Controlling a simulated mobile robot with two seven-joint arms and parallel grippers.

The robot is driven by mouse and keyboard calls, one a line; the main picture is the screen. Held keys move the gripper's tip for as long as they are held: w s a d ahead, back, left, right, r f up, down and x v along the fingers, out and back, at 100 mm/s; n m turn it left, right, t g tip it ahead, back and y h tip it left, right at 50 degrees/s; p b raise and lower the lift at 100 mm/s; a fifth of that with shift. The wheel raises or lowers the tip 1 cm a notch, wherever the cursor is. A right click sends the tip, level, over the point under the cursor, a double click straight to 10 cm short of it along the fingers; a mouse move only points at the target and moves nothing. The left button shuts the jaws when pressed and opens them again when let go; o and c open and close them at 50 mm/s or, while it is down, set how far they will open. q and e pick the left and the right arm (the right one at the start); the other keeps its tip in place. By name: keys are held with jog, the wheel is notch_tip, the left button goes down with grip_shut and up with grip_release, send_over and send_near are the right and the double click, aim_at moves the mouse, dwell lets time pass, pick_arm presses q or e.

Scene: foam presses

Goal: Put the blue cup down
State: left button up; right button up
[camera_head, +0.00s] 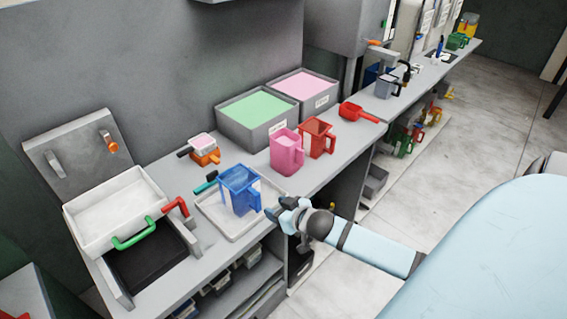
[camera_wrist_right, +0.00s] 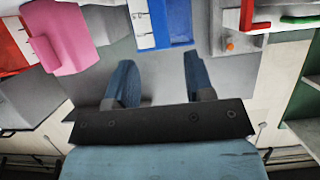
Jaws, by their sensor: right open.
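The blue cup (camera_head: 238,190), a square translucent jug with a handle on its right side, stands upright on a shallow light tray (camera_head: 218,222) on the counter. My right gripper (camera_head: 281,208) is just to the right of the cup, near the counter's front edge. In the right wrist view its two fingers are spread with nothing between them (camera_wrist_right: 158,72). The blue cup (camera_wrist_right: 174,24) shows beyond the fingertips there, apart from them and cut off by the top edge. My left gripper is not in view.
A pink jug (camera_head: 287,155) and a red jug (camera_head: 317,138) stand behind to the right. A white basin (camera_head: 112,212) with green and red handles is at left. Bins of green (camera_head: 257,110) and pink (camera_head: 303,84) material stand at the wall.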

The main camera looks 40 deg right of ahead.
jog(key=s+a+f+n+g+y, duration=0.1)
jog(key=s+a+f, duration=0.3)
jog(key=s+a, duration=0.4)
jog(key=s+a+f+n+g+y, duration=0.1)
jog(key=s+a+f, duration=0.4)
jog(key=s+a, duration=0.4)
jog(key=shift+s+a+g, duration=0.2)
jog(key=shift+s+g, duration=0.1)
jog(key=shift+s, duration=0.45)
